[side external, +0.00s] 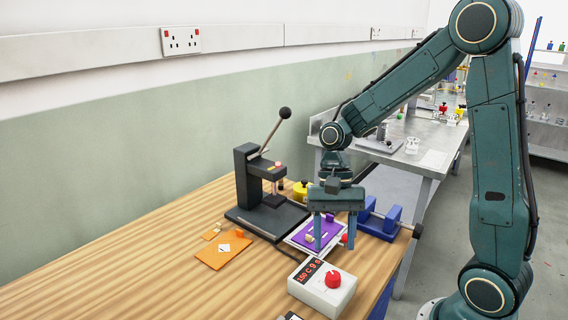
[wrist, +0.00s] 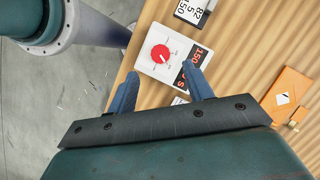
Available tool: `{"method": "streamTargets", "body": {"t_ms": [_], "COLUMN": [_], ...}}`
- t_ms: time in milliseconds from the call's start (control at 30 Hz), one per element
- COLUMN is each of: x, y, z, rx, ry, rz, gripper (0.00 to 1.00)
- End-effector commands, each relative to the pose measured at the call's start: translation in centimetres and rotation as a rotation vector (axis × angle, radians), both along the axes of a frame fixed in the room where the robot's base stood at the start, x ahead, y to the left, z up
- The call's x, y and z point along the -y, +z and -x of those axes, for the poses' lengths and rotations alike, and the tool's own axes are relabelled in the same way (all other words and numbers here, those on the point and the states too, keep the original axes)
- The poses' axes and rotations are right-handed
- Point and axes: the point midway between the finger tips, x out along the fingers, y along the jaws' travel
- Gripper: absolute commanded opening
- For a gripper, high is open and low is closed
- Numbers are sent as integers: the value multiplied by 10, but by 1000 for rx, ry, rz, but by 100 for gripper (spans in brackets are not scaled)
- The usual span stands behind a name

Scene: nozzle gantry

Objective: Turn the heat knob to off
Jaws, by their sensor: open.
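A white control box (side external: 310,292) with a red heat knob (side external: 333,279) and a lit display (side external: 308,270) reading about 150 stands near the table's front edge. In the wrist view the knob (wrist: 160,53) lies ahead of the fingers, on the box face (wrist: 149,65), with a pale pointer mark on it. My gripper (side external: 337,238) is open and empty, above and behind the box in the side view. In the wrist view its two blue fingers (wrist: 160,88) are spread, with the box beyond them. The fingers do not appear to touch the knob.
A black lever press (side external: 262,190) stands behind the box. A purple plate (side external: 316,234), a yellow pot (side external: 301,190) and a blue stand (side external: 380,222) are close around my gripper.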

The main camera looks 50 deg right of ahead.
Motion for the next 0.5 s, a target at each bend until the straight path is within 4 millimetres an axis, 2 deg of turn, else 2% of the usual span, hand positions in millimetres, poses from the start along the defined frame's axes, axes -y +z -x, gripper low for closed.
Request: {"method": "streamTargets", "body": {"t_ms": [200,500], "x": [-10,-19], "y": [-31,-59], "z": [9,15], "rx": [-3,-1], "ry": [1,1], "rz": [0,1], "gripper": [51,51]}}
